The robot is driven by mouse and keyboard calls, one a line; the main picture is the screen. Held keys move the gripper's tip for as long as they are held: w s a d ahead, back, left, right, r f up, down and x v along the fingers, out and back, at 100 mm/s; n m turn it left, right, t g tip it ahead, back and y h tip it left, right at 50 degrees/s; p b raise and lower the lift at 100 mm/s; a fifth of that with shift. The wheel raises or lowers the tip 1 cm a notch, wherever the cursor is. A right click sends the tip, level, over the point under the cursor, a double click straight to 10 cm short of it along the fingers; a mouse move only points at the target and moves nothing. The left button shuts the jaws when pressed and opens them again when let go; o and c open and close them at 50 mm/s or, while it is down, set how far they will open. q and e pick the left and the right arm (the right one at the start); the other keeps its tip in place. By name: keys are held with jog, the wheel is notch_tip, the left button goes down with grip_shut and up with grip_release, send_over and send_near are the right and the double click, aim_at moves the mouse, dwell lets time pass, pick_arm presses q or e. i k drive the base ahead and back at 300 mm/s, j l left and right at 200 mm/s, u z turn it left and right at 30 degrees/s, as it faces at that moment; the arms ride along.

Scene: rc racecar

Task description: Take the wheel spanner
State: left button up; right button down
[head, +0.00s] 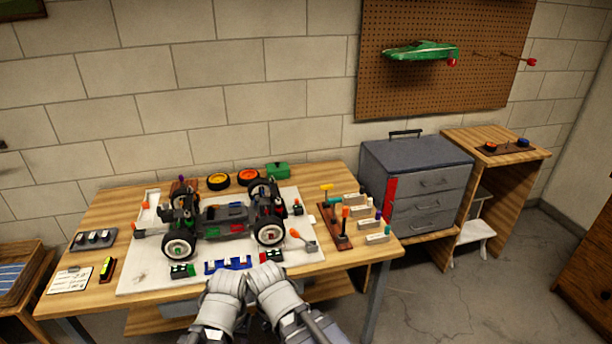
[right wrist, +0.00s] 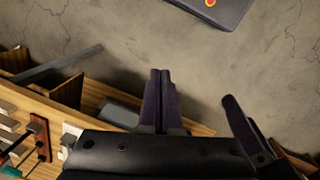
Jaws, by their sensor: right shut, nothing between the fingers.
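A brown tool rack (head: 342,242) stands at the right end of the workbench and holds upright tools. One is a yellow T-shaped handle (head: 327,188); another is an orange-handled tool (head: 345,212). I cannot tell for sure which tool is the wheel spanner. In the right wrist view the rack (right wrist: 40,135) shows at the lower left edge. My right gripper (right wrist: 162,75) is shut and empty. In the head view my left gripper (head: 225,283) and right gripper (head: 268,280) are side by side at the bench's front edge, apart from the rack. The left fingertips are hidden.
An RC car chassis (head: 225,218) with black tyres stands on a white mat (head: 140,270). Small parts lie around it. Pale labelled blocks (head: 377,239) sit right of the rack. A grey drawer cabinet (head: 415,180) stands beyond the bench.

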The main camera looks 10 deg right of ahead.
aim_at(325, 205)
jog(key=i+l+u, duration=0.3)
jog(key=i+l, duration=0.2)
jog(key=l, duration=0.15)
jog(key=i+l+u, duration=0.15)
jog(key=l, duration=0.25)
